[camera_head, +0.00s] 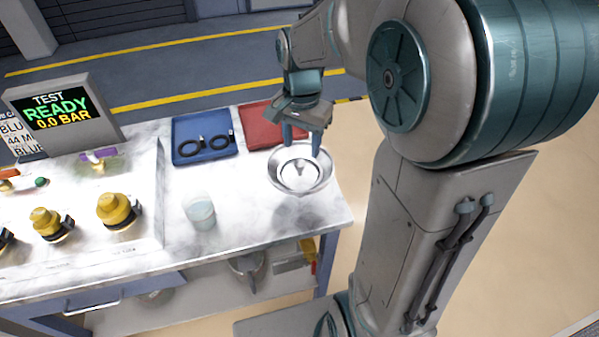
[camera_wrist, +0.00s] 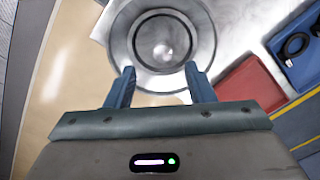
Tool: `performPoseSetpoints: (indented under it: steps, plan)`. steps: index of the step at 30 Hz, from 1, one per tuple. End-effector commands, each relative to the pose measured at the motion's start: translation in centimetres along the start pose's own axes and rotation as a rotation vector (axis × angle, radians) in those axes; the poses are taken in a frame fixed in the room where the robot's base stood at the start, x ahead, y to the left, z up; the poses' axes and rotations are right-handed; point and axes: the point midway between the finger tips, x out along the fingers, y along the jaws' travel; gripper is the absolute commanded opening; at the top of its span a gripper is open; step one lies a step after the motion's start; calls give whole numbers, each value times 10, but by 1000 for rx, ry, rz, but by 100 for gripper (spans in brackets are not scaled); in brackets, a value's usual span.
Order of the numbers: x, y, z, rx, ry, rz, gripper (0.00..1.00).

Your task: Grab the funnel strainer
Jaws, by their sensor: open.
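A round metal bowl-like piece, which looks like the funnel strainer (camera_head: 299,173), sits on the bench top near its right end. It has a wide rim and a smaller ring inside. In the wrist view the funnel strainer (camera_wrist: 205,48) lies straight ahead of the fingers. My gripper (camera_head: 302,145) is above its far rim, with fingers pointing down. In the wrist view my gripper (camera_wrist: 160,82) has its two blue fingers apart, near the rim, with nothing between them. I cannot tell whether a fingertip touches the rim.
A red tray (camera_head: 262,122) lies just behind the funnel strainer, and a blue tray (camera_head: 186,152) with black rings is left of it. A clear cup (camera_head: 201,212) stands to the front left. A test panel with yellow knobs (camera_head: 118,210) fills the left. The bench's right edge is close.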

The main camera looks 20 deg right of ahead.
Motion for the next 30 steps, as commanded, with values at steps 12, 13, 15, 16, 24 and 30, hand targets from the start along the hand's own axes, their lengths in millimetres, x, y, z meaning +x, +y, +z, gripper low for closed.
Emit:
performPoseSetpoints:
  steps: [12,13,15,16,24,30]
  plan:
    - [44,-2,0,-1,-3,2,49]
    - [49,-3,0,-2,-3,3,49]
    - [60,-4,1,-2,-4,3,49]
    - [64,-4,0,-2,-2,2,49]
    - [79,-4,0,-2,1,-1,49]
    - [79,-4,0,-2,1,-1,26]
